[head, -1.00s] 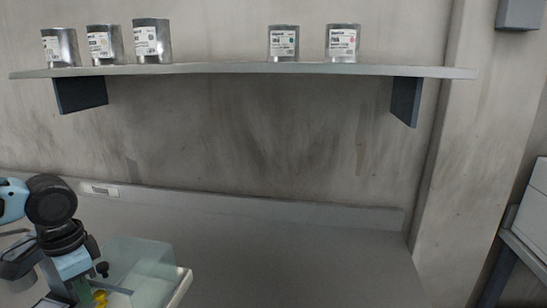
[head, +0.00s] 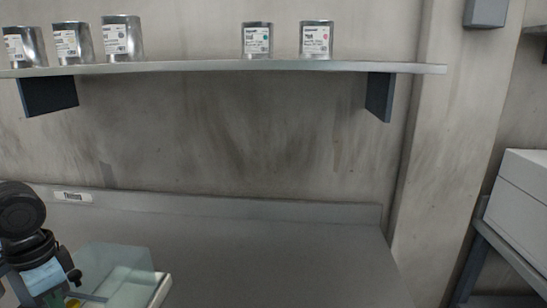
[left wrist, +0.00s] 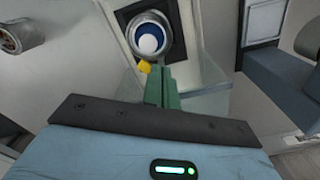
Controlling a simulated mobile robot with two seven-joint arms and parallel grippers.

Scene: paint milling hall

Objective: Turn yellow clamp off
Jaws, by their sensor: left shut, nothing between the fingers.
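The yellow clamp (left wrist: 144,67) is a small piece at the lower edge of a round metal-rimmed vessel (left wrist: 150,37) in the left wrist view. The vessel shows a blue and white inside and sits in a dark square on a pale machine. In the head view only a bit of yellow (head: 73,303) shows at the bottom edge. My left gripper (left wrist: 160,70) has its green fingers together and empty, the tips just beside the clamp; I cannot tell whether they touch it. In the head view its fingers are mostly cut off. My right gripper is not in view.
A clear guard (head: 112,268) stands right of my left gripper. The grey worktop (head: 270,255) is bare to its right. A shelf (head: 220,68) with several metal cans (head: 122,38) hangs above. A white box (head: 522,205) stands on a rack at right.

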